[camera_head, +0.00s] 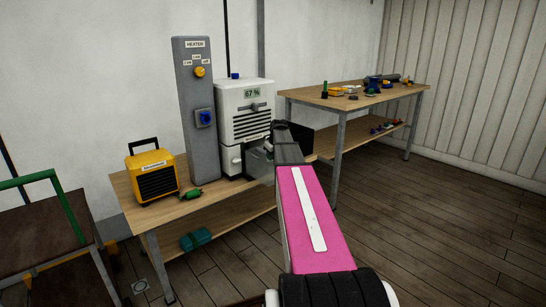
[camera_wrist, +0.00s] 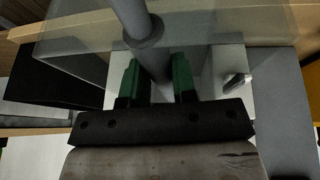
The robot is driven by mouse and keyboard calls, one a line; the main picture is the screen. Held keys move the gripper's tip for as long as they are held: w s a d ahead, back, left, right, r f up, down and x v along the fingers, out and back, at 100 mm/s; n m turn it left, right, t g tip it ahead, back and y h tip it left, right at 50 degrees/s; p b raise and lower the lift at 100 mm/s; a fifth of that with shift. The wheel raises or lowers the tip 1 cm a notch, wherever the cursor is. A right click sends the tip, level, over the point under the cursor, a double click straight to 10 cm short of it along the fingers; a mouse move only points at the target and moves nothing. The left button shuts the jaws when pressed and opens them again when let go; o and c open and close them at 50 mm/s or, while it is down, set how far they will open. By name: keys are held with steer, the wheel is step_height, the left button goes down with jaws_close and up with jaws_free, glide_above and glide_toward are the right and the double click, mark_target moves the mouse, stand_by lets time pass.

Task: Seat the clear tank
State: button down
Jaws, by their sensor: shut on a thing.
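The clear tank (camera_head: 259,163) is a see-through grey box in front of the lower part of the white dehumidifier (camera_head: 245,110), whose display reads about 67. In the wrist view the tank (camera_wrist: 225,30) shows as a translucent sheet across the top. My gripper (camera_wrist: 157,66) has green fingers on either side of a grey round bar (camera_wrist: 131,18) with a collar, which looks like the tank's handle. The fingers are shut on it. In the head view my arm hides the fingers and part of the tank. I cannot tell whether the tank is inside the dehumidifier's bay.
A grey heater switch panel (camera_head: 197,125) and a yellow heater (camera_head: 153,176) stand left of the dehumidifier on the wooden bench (camera_head: 158,213). A green-handled tool (camera_head: 191,194) lies near the bench's front edge. A second bench (camera_head: 345,100) holds tools. The floor at right is clear.

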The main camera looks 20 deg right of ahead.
steer(key=shift+w+a, duration=0.3)
steer(key=shift+w, duration=0.6)
steer(key=shift+w+a, duration=0.3)
steer(key=shift+w, duration=0.65)
steer(key=shift+w+a, duration=0.55)
steer(key=shift+w, duration=0.9)
steer(key=shift+w+a, duration=0.5)
steer(key=shift+w, duration=0.9)
steer(key=shift+w+a, duration=0.55)
steer(key=shift+w, duration=0.9)
steer(key=c, duration=0.8)
jaws_free()
